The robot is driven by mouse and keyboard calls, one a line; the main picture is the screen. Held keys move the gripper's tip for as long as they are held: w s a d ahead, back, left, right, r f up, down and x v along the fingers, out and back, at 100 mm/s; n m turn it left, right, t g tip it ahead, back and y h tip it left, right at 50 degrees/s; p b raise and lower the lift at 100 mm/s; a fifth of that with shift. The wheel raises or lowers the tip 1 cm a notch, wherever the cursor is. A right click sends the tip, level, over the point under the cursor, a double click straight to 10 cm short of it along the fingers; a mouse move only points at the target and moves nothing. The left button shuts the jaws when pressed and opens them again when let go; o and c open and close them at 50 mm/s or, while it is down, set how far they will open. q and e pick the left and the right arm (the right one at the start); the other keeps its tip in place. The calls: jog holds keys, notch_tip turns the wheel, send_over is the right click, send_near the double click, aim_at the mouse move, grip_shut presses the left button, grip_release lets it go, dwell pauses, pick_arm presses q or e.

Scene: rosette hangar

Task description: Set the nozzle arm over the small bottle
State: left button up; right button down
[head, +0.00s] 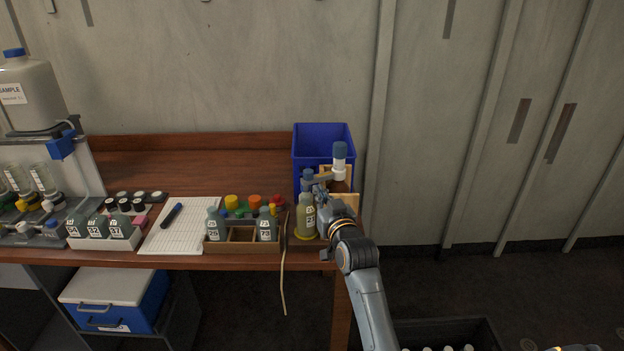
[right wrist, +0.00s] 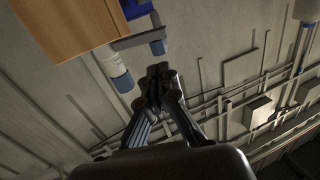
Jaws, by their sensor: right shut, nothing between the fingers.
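The nozzle arm (head: 324,177) is a short bar beside a wooden stand at the table's right end, with a blue cylinder (head: 308,179) at its left end. The grey bar (right wrist: 134,39) and blue cylinder (right wrist: 158,46) also show in the right wrist view. A small greenish bottle (head: 305,217) with a label stands upright on a yellow disc (head: 303,234), below the blue cylinder in the picture; I cannot tell whether they line up. My right gripper (head: 319,191) is shut and empty close to the bar, partly hiding the stand; its fingertips (right wrist: 157,72) look apart from the bar.
A white bottle with a blue cap (head: 340,160) and a blue bin (head: 322,138) stand behind my gripper. To the left are a wooden rack (head: 242,247) with bottles, a notepad (head: 180,226) with a pen, and a white rack (head: 104,242). A cord (head: 283,268) hangs over the front edge.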

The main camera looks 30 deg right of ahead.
aim_at(310, 176)
jog(key=p+x, duration=0.1)
jog(key=x, duration=0.3)
jog(key=shift+w+d, duration=0.1)
jog(key=shift+w, duration=0.05)
pick_arm(q)
jog(key=shift+s+a+r, duration=0.15)
jog(key=shift+s+r, duration=0.05)
jog(key=shift+r, duration=0.2)
jog(key=shift+s+a+r, duration=0.15)
jog(key=shift+s+r, duration=0.05)
jog(key=shift+r, duration=0.2)
pick_arm(e)
jog(key=shift+x, duration=0.9)
